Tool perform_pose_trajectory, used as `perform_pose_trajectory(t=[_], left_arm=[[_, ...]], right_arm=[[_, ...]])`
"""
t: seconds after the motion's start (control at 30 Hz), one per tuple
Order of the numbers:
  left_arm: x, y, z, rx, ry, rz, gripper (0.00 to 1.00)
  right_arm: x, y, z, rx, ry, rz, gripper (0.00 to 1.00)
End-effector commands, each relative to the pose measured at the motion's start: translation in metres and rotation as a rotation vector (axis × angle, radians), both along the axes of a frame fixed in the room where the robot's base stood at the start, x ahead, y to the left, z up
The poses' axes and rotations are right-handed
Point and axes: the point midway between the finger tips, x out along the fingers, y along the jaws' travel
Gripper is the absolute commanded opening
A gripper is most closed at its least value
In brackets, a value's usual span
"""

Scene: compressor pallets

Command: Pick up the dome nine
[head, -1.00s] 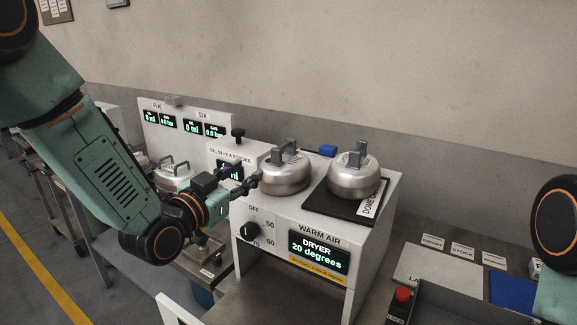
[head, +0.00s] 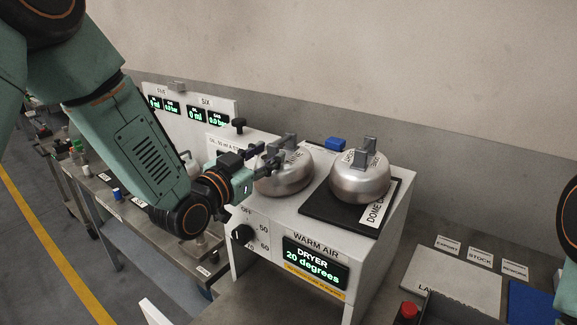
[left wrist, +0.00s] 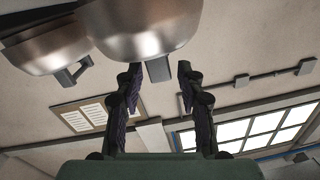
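Two silver domes with grey handles sit on top of the white dryer (head: 262,222). The left dome (head: 287,180) stands on the dryer's top at the left; its lettering is only partly readable. The right dome (head: 360,184) stands on a black mat (head: 318,209) with a partly hidden "DOME" label. I cannot read which is nine. My left gripper (head: 265,154) is at the left dome's handle (head: 283,144). In the left wrist view the gripper (left wrist: 158,78) is open, with a dome's handle (left wrist: 158,69) between its fingertips, apart from both. My right gripper is out of view.
A blue block (head: 336,144) lies at the dryer's back edge. A white panel with displays (head: 213,103) stands behind my left arm. At the right, a bench holds a pale board (head: 455,285), a blue mat (head: 532,303) and a red button (head: 409,310).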

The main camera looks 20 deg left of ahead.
Motion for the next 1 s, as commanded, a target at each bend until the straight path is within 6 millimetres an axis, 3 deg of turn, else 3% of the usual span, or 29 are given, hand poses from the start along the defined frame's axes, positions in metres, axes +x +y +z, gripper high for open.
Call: perform_pose_trajectory(t=[0.43,0.77,1.0], left_arm=[[0.05,-0.019,0.005,0.001,-0.001,-0.001,0.38],[0.056,-0.021,0.004,-0.002,0.0,0.0,0.38],[0.056,-0.021,0.004,-0.001,-0.001,0.0,0.18]], right_arm=[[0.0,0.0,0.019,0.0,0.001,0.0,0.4],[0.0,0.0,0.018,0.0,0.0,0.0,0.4],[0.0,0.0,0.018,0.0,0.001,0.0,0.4]])
